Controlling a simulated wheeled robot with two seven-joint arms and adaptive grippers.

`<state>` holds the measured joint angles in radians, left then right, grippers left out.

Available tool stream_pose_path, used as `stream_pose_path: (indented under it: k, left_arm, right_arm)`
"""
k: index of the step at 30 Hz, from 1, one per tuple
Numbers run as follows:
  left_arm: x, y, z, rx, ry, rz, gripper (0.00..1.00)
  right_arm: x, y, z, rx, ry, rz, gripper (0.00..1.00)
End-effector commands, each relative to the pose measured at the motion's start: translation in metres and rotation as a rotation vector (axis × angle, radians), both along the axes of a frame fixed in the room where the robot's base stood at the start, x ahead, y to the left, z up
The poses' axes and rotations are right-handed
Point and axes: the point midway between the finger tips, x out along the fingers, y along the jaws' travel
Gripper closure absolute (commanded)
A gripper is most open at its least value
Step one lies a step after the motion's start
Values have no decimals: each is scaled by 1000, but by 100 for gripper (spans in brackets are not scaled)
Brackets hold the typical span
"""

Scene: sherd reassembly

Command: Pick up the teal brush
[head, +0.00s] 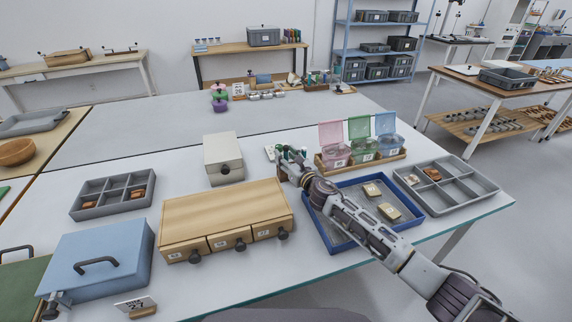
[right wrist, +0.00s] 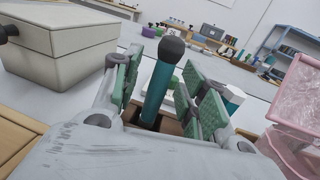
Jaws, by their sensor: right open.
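The teal brush (right wrist: 158,92) stands upright in the right wrist view, with a dark rounded top. It is between the two green-padded fingers of my right gripper (right wrist: 165,82). The fingers are open, with gaps visible on both sides of the brush. In the head view my right gripper (head: 285,163) is behind the wooden drawer box, and I cannot make out the brush there. My left gripper is not in view.
A cream box (head: 223,160) stands left of my right gripper. The wooden drawer box (head: 228,207) is in front. Lidded pink, green and blue bins (head: 362,150) stand at right. A blue tray (head: 333,245) lies under my right arm, beside a grey divided tray (head: 462,180).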

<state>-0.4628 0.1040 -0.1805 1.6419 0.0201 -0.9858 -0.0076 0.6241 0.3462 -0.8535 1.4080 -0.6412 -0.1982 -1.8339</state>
Motion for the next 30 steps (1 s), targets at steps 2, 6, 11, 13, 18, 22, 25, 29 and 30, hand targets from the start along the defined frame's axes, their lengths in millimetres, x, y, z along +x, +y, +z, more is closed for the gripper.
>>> stream_pose_path:
  k: [2, 6, 11, 13, 18, 22, 25, 29, 30]
  left_arm:
    - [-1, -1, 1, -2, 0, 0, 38]
    - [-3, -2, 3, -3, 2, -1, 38]
    - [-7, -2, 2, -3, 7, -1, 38]
    - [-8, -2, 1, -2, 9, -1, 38]
    - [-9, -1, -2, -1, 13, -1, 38]
    - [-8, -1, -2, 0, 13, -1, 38]
    - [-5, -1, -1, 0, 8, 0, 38]
    - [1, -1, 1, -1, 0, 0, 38]
    - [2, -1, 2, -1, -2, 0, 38]
  right_arm:
    - [2, 1, 1, 0, -1, 0, 57]
    - [3, 2, 1, 0, -1, 0, 57]
    - [3, 2, 1, 0, -1, 0, 57]
    - [3, 2, 1, 0, -1, 0, 57]
    - [3, 2, 1, 0, -1, 0, 63]
    - [3, 2, 1, 0, -1, 0, 79]
    - [3, 2, 1, 0, -1, 0, 92]
    - [3, 2, 1, 0, -1, 0, 100]
    - [3, 2, 1, 0, -1, 0, 100]
